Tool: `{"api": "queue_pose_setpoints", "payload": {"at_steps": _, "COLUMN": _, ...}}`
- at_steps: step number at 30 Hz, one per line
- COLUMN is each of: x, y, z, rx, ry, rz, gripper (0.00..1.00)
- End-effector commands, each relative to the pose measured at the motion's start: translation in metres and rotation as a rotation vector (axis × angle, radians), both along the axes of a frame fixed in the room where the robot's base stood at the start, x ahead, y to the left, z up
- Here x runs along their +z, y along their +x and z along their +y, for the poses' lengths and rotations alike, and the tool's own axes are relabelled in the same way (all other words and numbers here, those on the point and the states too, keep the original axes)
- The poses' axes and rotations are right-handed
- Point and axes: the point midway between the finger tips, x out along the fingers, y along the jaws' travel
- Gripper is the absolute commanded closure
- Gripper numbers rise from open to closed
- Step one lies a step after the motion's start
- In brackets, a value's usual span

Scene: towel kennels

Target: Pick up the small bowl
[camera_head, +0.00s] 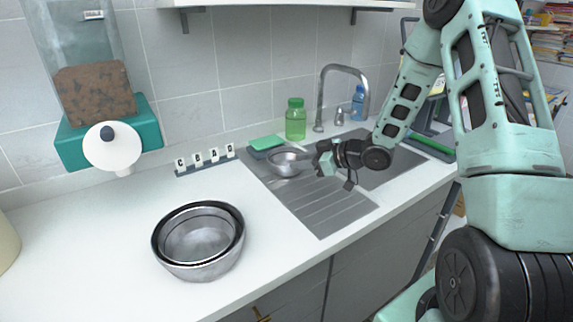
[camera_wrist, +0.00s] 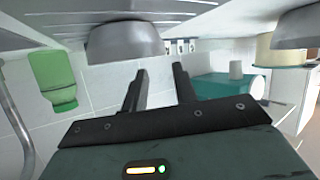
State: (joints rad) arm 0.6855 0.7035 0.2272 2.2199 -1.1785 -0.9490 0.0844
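The small metal bowl (camera_head: 287,162) sits upright at the sink's back left, next to the green sponge. It also shows in the wrist view, where the picture is upside down, as a grey bowl (camera_wrist: 125,42) near the top. My gripper (camera_head: 316,160) is just right of the bowl in the head view. In the wrist view its two fingers (camera_wrist: 160,72) are apart with nothing between them, and the bowl lies beyond the left fingertip. I cannot tell whether a finger touches the bowl.
Larger nested metal bowls (camera_head: 198,262) stand on the white counter at front left. A green bottle (camera_head: 295,120), a tap (camera_head: 321,95) and a blue bottle (camera_head: 358,104) stand behind the sink. Letter blocks (camera_head: 206,160) and a teal dispenser (camera_head: 75,147) are at the left.

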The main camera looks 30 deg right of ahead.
Motion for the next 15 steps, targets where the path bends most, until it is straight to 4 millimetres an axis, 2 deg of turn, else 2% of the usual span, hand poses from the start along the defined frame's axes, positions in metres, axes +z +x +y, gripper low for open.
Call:
{"api": "queue_pose_setpoints", "payload": {"at_steps": 8, "x": -0.008, "y": 0.015, "z": 0.014, "rx": 0.002, "ry": 0.002, "rz": 0.001, "gripper": 0.72}}
{"api": "queue_pose_setpoints", "payload": {"at_steps": 15, "x": -0.023, "y": 0.038, "z": 0.034, "rx": 0.001, "ry": 0.001, "rz": 0.001, "gripper": 0.72}}
